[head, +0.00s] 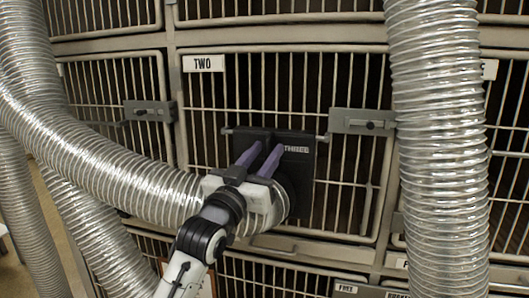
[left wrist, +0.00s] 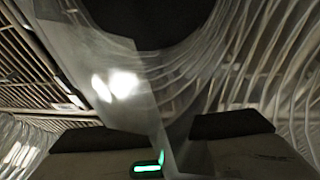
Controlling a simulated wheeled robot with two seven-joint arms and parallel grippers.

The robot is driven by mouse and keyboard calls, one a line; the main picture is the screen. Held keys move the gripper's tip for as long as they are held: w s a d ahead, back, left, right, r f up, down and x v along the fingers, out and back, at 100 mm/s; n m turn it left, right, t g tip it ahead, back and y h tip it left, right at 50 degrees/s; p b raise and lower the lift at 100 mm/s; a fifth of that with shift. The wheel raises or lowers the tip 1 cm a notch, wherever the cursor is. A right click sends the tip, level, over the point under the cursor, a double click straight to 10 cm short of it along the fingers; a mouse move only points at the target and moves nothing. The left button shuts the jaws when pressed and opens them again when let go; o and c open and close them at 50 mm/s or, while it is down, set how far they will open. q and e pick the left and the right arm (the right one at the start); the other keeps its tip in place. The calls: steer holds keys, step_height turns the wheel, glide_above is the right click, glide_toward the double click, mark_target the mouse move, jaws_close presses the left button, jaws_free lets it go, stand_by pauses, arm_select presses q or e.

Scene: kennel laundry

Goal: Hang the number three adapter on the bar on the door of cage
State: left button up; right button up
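The black adapter (head: 308,163), labelled THREE, is against the barred door of the cage marked TWO (head: 203,63). Ends of a thin bar (head: 322,137) show at both sides of its top edge; whether it is hooked on is hidden. My left gripper (head: 260,155) is in front of the adapter, its two purple fingers apart and pointing at it. They also show as dark pads in the left wrist view (left wrist: 160,133), with grey material between or beyond them. Whether they clamp anything is unclear. My right gripper is out of view.
A ribbed clear hose (head: 110,165) runs from the left to behind my left gripper. Another hose (head: 437,150) hangs in front of the cages at right. More hoses crowd the left. Grey latches (head: 362,121) (head: 150,111) stick out from the door frames.

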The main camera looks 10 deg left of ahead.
arm_select(q)
steer(key=r+p+v, duration=0.1)
steer(key=p+v, duration=0.2)
steer(key=v, duration=0.9)
steer(key=shift+s+d+r, duration=0.2)
steer(key=shift+s+r, duration=0.1)
steer(key=shift+s, duration=0.4)
stand_by(0.5)
steer(key=s+a+f+n+g+y, duration=0.1)
steer(key=s+f+g, duration=0.2)
steer(key=f, duration=1.1)
steer(key=s+a+f+g+y, duration=0.2)
steer(key=s+f+g, duration=0.15)
steer(key=f, duration=1.15)
steer(key=s+a+f+g, duration=0.1)
steer(key=s+f+g, duration=0.1)
steer(key=s+f, duration=0.8)
steer(key=s+a+f+g+y, duration=0.1)
steer(key=s+a+f+g, duration=0.1)
steer(key=s+f, duration=0.9)
steer(key=shift+n+g, duration=0.3)
steer(key=shift+g, duration=0.45)
